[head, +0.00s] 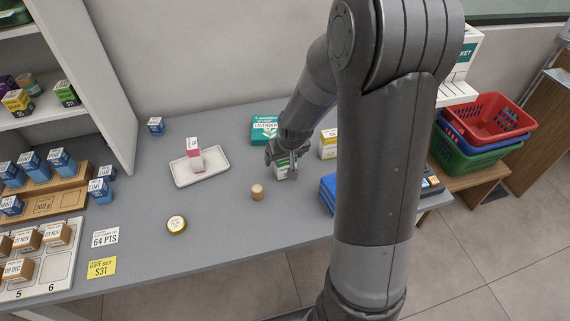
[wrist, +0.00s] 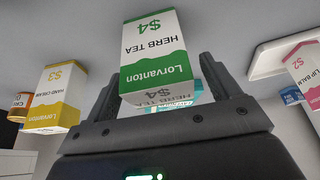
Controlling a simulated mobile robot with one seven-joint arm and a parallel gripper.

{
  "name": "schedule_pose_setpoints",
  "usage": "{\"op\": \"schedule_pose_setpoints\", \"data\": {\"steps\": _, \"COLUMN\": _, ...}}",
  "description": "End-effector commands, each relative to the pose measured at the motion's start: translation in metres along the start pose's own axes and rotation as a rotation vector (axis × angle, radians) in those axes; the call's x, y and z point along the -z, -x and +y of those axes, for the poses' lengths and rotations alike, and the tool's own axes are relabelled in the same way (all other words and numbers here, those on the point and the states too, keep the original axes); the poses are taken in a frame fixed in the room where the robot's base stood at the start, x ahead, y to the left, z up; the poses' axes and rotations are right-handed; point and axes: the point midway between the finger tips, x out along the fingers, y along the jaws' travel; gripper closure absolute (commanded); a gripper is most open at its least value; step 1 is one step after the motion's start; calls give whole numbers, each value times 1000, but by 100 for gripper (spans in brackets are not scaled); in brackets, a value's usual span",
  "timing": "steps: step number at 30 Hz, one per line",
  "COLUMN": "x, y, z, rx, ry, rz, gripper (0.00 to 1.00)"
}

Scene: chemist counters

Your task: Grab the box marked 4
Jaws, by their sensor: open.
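The box marked 4 (wrist: 155,45) is white and green, reads "$4" and "Herb Tea", and appears upside down in the wrist view. In the head view the box (head: 281,172) stands on the grey counter, partly hidden by my gripper (head: 282,158). In the wrist view my gripper (wrist: 160,80) is open, with one finger on each side of the box's lower part in the picture. I cannot tell whether either finger touches it.
A yellow-white $3 hand cream box (head: 328,144) stands close by on the right. A teal box (head: 264,130) lies behind. A small wooden cylinder (head: 257,192) stands in front.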

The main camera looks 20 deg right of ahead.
Motion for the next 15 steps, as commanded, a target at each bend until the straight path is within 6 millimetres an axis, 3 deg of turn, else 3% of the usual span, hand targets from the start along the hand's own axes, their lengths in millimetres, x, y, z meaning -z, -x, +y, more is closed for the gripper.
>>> {"op": "schedule_pose_setpoints", "data": {"steps": 10, "x": 0, "y": -5, "z": 0, "rx": 0, "ry": 0, "rz": 1, "gripper": 18}}
{"op": "schedule_pose_setpoints", "data": {"steps": 15, "x": 0, "y": -5, "z": 0, "rx": 0, "ry": 0, "rz": 1, "gripper": 32}}
